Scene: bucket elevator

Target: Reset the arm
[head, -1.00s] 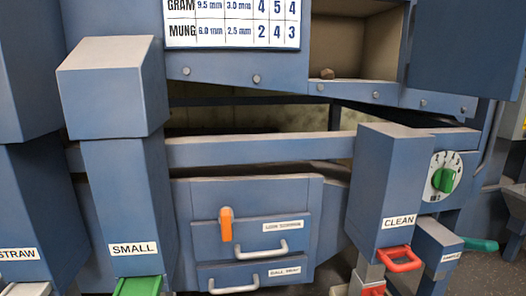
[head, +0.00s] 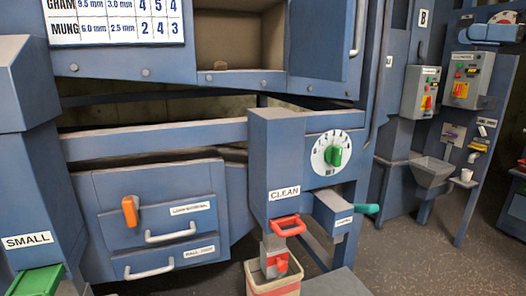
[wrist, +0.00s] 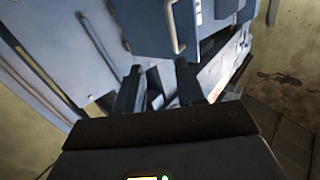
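My gripper (wrist: 158,88) shows in the wrist view as two dark fingers standing apart, with nothing visible between them. Beyond them are tilted blue machine panels and a pale handle (wrist: 174,28). No part of my arm or gripper shows in the head view. There, a blue machine carries a CLEAN spout (head: 283,165) with a red handle (head: 288,226), a dial with a green knob (head: 334,156), and an orange lever (head: 130,210) on a front panel.
A bin (head: 273,283) stands below the CLEAN spout. A green-handled part (head: 366,209) juts out right of it. A SMALL chute (head: 27,230) is at left. Control boxes (head: 421,91) and a hopper (head: 431,172) stand at the right. Dark floor (head: 420,262) is open at lower right.

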